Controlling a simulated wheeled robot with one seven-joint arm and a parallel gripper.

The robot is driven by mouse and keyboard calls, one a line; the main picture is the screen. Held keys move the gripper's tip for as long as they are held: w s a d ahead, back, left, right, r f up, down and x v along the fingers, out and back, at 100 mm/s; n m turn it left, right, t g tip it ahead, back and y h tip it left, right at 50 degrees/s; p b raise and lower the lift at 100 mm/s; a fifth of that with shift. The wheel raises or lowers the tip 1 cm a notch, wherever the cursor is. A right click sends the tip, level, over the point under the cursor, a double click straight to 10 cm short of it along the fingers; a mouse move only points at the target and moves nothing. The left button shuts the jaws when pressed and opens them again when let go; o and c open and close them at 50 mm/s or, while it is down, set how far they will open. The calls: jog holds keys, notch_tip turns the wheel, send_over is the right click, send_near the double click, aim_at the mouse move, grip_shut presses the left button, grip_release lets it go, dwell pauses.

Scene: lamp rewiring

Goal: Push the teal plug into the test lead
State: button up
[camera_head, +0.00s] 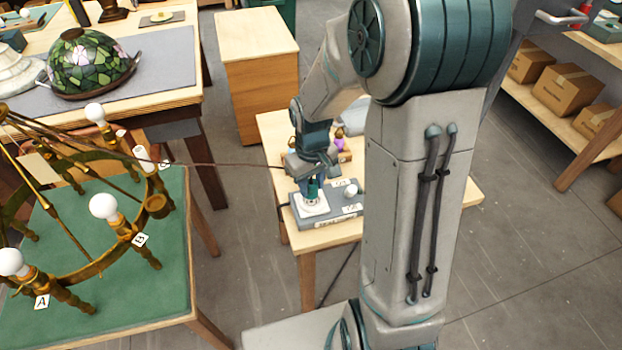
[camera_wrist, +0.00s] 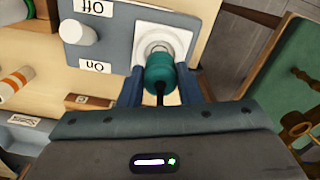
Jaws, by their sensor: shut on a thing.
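The teal plug (camera_wrist: 158,70) is between the two blue fingers of my gripper (camera_wrist: 160,90) in the wrist view. Its dark cord runs back toward the palm. The plug's front end is at the round opening of a white socket (camera_wrist: 166,33) on a grey box, lined up with it; how deep it sits I cannot tell. In the head view the plug (camera_head: 313,188) stands upright under my gripper (camera_head: 312,180), over the white socket plate (camera_head: 308,207). No separate part marked as the test lead can be told apart from this socket.
The grey box (camera_head: 333,221) has a white knob (camera_wrist: 78,32) beside the socket, with On and Off labels. It stands on a small wooden table (camera_head: 470,190). A brown cord (camera_head: 230,165) stretches from the brass chandelier (camera_head: 100,262) on the green-topped table to my gripper.

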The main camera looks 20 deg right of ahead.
jog(key=shift+f+b, duration=1.05)
jog(key=shift+f, duration=0.45)
jog(key=shift+f, duration=0.1)
jog(key=o, duration=1)
jog(key=shift+o, duration=0.2)
notch_tip(320, 180, up, 14)
jog(key=s+m+t, duration=0.3)
jog(key=s, duration=1.1)
jog(key=shift+s+r+b, duration=0.15)
jog(key=shift+r+b, duration=0.25)
